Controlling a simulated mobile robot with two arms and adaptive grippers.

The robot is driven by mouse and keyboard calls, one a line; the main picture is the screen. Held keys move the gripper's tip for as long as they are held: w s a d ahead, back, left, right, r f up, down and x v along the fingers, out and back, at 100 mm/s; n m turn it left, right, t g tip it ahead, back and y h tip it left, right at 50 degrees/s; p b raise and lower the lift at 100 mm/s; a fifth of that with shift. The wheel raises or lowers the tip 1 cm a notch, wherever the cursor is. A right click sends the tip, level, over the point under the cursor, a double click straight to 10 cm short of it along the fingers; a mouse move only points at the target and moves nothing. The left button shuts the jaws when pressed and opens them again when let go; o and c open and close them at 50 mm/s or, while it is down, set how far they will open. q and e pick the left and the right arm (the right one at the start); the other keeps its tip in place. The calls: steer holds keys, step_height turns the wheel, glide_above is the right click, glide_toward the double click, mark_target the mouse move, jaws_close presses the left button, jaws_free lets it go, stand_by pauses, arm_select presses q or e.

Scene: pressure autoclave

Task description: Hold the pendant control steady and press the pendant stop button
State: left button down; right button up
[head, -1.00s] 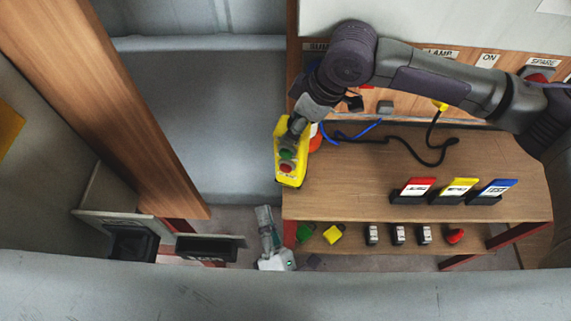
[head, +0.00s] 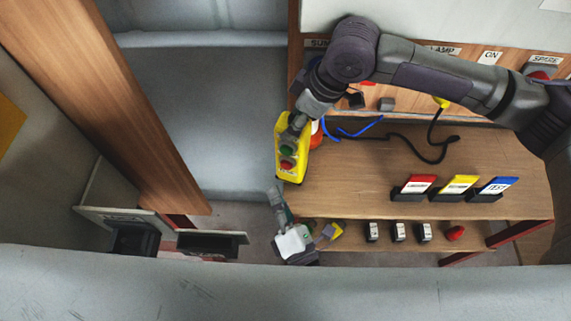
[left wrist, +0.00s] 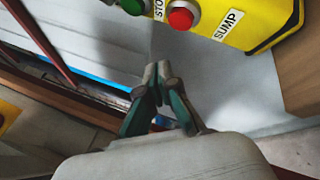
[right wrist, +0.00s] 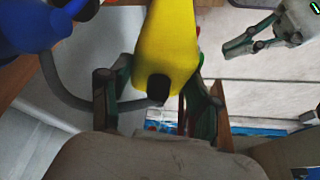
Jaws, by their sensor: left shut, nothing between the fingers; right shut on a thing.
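The yellow pendant control (head: 293,172) hangs at the left end of the wooden bench in the head view, with a green button above a red button (head: 287,165). My right gripper (head: 297,122) is shut on its upper end; the right wrist view shows the yellow body (right wrist: 168,45) between the fingers. My left gripper (head: 273,190) is shut and empty, just below and left of the pendant, apart from it. In the left wrist view its closed fingertips (left wrist: 157,75) are below the red button (left wrist: 181,17), which sits between labels reading "STO", partly cut off, and "SUMP".
The bench (head: 350,190) carries red, yellow and blue labelled holders at right. Black and blue cables (head: 400,146) lie behind the pendant. A lower shelf (head: 350,240) with small items is near my left gripper. A wooden post (head: 120,110) stands at left.

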mark_target(281, 165)
arm_select(q)
steer(key=shift+w+d, duration=0.3)
steer(key=shift+w, duration=0.55)
steer(key=shift+w+d, duration=0.25)
steer(key=shift+w, duration=0.6)
steer(key=shift+w, duration=0.15)
steer(key=shift+w+d, duration=0.15)
steer(key=shift+w, duration=0.1)
steer(key=shift+w+d, duration=0.1)
steer(key=shift+w, duration=0.3)
stand_by(0.7)
steer(key=shift+w+d+r, duration=0.1)
steer(key=shift+w+r, duration=0.05)
steer(key=shift+w, duration=0.2)
steer(key=shift+s, duration=0.15)
arm_select(e)
steer(key=shift+s, duration=0.1)
arm_select(q)
steer(key=shift+s+a, duration=0.2)
steer(key=shift+s, duration=0.75)
